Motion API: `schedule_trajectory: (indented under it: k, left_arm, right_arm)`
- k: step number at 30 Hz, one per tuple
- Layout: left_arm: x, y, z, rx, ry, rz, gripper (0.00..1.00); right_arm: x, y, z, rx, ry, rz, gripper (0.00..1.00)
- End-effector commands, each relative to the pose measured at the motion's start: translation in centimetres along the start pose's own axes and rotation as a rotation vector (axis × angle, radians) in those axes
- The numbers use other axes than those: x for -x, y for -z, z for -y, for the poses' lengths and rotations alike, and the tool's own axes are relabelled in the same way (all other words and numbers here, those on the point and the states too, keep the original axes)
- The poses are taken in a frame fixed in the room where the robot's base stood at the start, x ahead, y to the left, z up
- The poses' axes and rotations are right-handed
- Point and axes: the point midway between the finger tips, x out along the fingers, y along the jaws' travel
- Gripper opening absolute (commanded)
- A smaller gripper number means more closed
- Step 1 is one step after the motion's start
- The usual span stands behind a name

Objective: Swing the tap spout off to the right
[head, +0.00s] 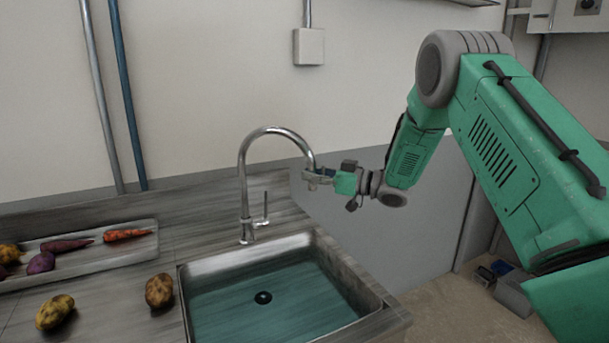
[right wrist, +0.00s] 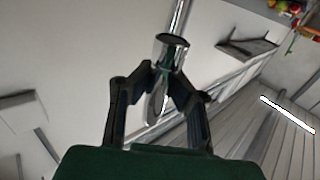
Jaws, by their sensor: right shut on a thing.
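The chrome tap (head: 244,190) stands behind the sink, with a tall curved spout whose end points to the right. My right gripper (head: 316,180) comes in from the right and is shut on the spout near its hanging end. In the right wrist view the two dark fingers of this gripper (right wrist: 165,85) close around the shiny spout tip (right wrist: 171,42). The tap's small lever (head: 265,207) stands upright beside its base. My left gripper is not in view.
The sink (head: 388,312) has a dark drain in its basin. Two potatoes (head: 55,311) (head: 159,290) lie on the counter to its left. A tray (head: 100,257) of vegetables stands farther left. A wall box (head: 309,46) hangs above.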

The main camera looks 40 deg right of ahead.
Motion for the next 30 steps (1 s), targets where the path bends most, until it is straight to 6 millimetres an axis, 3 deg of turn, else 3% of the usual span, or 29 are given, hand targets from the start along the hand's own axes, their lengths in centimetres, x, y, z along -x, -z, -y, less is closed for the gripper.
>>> schedule_trajectory:
  k: [19, 22, 30]
  left_arm:
    - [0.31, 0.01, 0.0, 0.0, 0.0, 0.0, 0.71]
    - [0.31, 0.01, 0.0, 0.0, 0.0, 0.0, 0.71]
    - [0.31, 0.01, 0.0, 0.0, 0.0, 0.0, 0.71]
  right_arm:
    - [0.41, -0.28, -0.63, -0.004, -0.013, 0.005, 0.0]
    - [0.4, -0.27, -0.65, -0.004, -0.013, 0.004, 0.38]
    - [-0.01, -0.2, -0.5, -0.002, -0.009, 0.004, 0.4]
